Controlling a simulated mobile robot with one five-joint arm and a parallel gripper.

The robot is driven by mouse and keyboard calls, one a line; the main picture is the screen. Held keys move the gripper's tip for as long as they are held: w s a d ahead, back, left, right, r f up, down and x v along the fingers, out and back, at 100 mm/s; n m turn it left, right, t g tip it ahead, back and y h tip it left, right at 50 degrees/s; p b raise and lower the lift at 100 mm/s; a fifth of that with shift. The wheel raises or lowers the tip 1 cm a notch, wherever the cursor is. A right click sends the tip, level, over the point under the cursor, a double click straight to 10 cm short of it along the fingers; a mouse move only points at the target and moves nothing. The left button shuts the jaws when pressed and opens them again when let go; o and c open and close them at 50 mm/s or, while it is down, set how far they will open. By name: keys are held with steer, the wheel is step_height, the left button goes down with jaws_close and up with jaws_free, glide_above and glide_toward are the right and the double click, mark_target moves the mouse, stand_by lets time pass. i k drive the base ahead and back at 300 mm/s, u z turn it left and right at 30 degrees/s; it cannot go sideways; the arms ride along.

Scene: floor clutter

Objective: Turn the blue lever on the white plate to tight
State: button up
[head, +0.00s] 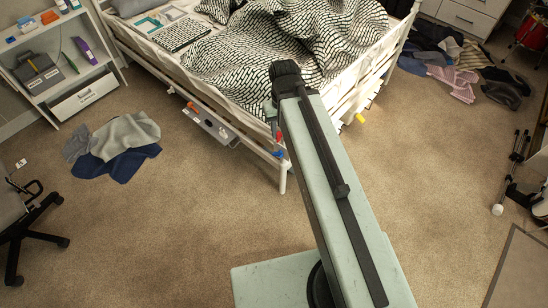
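A small blue piece (278,154) shows at the near corner of the bed, just left of my arm. It may be the blue lever, but it is too small to tell its angle. A red piece (279,137) sits just above it. A pale plate (212,127) with an orange part and a dark part hangs along the bed's left side; I cannot tell whether the blue piece belongs to it. My arm reaches forward to the bed corner. My gripper is mostly hidden behind the arm's dark end joint, and its fingers cannot be made out.
The bed (283,178) with its patterned blanket fills the top middle. Clothes (118,150) lie on the carpet at left and more (452,82) at back right. A shelf unit (62,78) and an office chair (30,225) stand at left. Carpet is clear on both sides of my arm.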

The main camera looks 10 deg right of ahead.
mark_target(279, 154)
steer(key=u, duration=2.35)
steer(key=k, duration=0.95)
steer(key=u, duration=0.5)
